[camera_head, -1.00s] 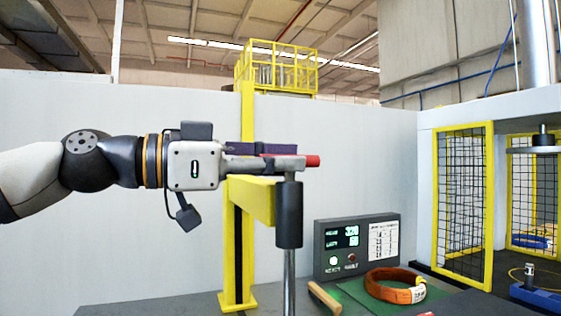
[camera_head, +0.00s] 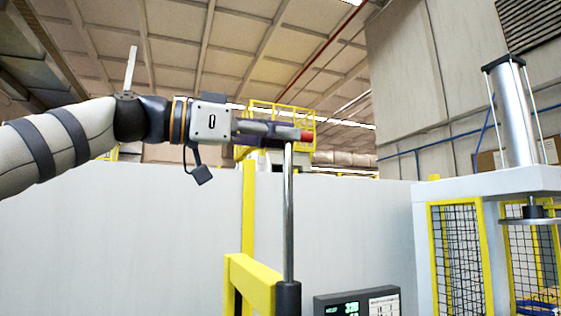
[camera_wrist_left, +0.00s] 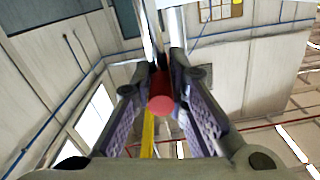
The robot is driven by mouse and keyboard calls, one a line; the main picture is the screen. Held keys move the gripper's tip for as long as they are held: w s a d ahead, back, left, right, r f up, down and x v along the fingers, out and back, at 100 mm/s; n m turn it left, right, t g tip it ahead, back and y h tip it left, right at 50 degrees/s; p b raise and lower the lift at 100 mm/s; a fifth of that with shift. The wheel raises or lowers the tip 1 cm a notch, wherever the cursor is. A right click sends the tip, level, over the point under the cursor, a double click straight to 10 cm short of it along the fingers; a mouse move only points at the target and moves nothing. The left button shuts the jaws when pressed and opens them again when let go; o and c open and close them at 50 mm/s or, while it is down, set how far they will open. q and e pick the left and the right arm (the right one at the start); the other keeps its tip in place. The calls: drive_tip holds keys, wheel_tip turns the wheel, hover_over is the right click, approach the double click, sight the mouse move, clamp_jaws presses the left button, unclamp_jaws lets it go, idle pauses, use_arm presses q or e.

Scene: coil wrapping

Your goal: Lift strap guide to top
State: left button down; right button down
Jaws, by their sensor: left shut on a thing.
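The strap guide shows as a red-ended grip (camera_head: 307,136) at the top of an upright chrome rod (camera_head: 289,215). The rod rises out of a black sleeve (camera_head: 288,298) beside a yellow bracket (camera_head: 252,280). My left gripper (camera_head: 282,132) reaches in level from the left and is shut on the red grip at the rod's top. In the left wrist view the red grip (camera_wrist_left: 161,100) sits between the two fingers (camera_wrist_left: 161,85), with the chrome rod behind it. The fingers hide part of the grip. My right gripper is not in view.
A control box with a green readout (camera_head: 357,303) is cut off at the bottom edge. A press with a cylinder (camera_head: 513,110) and yellow mesh guards (camera_head: 460,250) stands at the right. A pale wall (camera_head: 120,240) lies behind. The space around the rod's upper part is clear.

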use_arm(q)
drive_tip(key=shift+r, duration=1.3)
drive_tip(key=shift+s+a+r, duration=0.1)
drive_tip(key=shift+r, duration=0.3)
drive_tip(key=c, duration=1.6)
unclamp_jaws()
drive_tip(key=shift+s+a, duration=0.1)
drive_tip(key=shift+o, duration=0.2)
drive_tip(key=shift+w+f, duration=0.15)
drive_tip(key=shift+w, duration=0.05)
drive_tip(key=v, duration=1.2)
drive_tip(key=shift+s, duration=0.1)
